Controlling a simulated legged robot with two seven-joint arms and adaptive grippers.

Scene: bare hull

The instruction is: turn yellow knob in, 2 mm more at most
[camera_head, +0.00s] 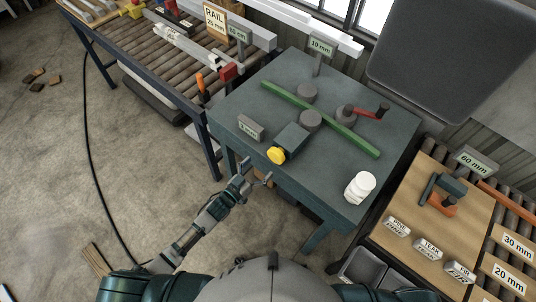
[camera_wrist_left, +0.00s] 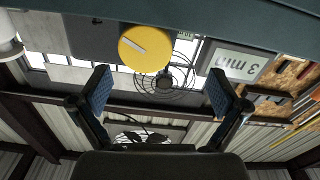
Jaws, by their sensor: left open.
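The yellow knob (camera_head: 276,155) is on the near end of a dark block (camera_head: 291,139) at the front of the dark blue-green table (camera_head: 325,187). In the left wrist view the knob (camera_wrist_left: 145,48) is round, with a pale line mark on its face. My left gripper (camera_head: 258,177) is just in front of the table's edge, short of the knob. In the left wrist view its two blue-padded fingers (camera_wrist_left: 159,76) are wide apart and empty, and the knob appears beyond them, above the gap. The gap to the knob is hard to judge. My right gripper is out of view.
A 3 mm sign (camera_head: 250,127) stands left of the knob; it also shows in the left wrist view (camera_wrist_left: 239,64). A green bar (camera_head: 318,118) crosses the table by a red-handled part (camera_head: 375,112). A white stacked object (camera_head: 360,187) stands at right. Roller conveyors flank the table.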

